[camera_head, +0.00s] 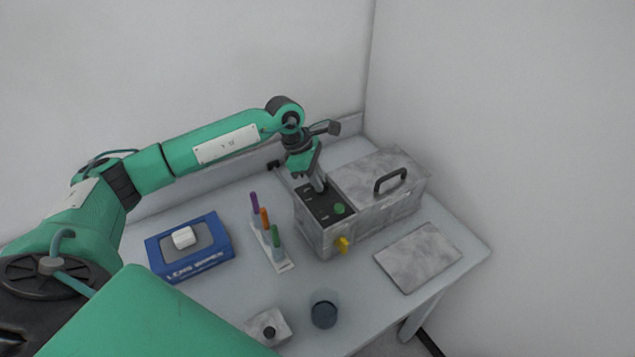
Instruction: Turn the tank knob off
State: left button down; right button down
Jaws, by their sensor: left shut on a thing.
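The tank (375,210) is a grey marbled box at the right back of the table, with a lid and a dark handle (391,180). A black control panel (328,212) covers the left part of its top. A green round button (340,209) sits on the panel, and a yellow tap (343,244) sticks out of the front. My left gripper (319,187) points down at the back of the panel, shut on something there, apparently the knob. The fingers hide most of it, so its setting cannot be read. My right gripper is not in view.
A blue wipes box (190,259) and a white rack (279,262) of colored pens stand left of the tank. A grey slab (417,257) lies at the right. A dark round cup (324,309) and a small block with a black knob (269,331) stand in front.

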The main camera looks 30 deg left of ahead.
pick_arm(q)
jog(key=m+b, duration=0.2)
jog(key=b, duration=0.1)
jog(key=m+g+b, duration=0.1)
jog(key=m+b, duration=0.1)
jog(key=b, duration=0.1)
jog(key=m+g+b, duration=0.1)
jog(key=m+b, duration=0.1)
jog(key=b, duration=0.1)
jog(key=shift+w+f+m+b, duration=0.25)
jog(key=shift+w+m+b, duration=0.05)
jog(key=shift+w+b, duration=0.1)
jog(key=shift+r+m+g+b, duration=0.1)
jog(key=shift+m+g+b, duration=0.4)
jog(key=shift+m+b, duration=0.15)
jog(key=shift+r+m+y+b, duration=0.15)
jog(key=shift+m+y+b, duration=0.15)
jog(key=shift+m+b, duration=0.4)
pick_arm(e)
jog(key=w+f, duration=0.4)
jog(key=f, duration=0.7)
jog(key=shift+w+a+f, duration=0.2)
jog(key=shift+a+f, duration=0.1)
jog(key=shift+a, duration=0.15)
pick_arm(q)
jog(key=c, duration=1.5)
grip_release()
jog(key=shift+g, duration=0.3)
jog(key=shift+o, duration=0.2)
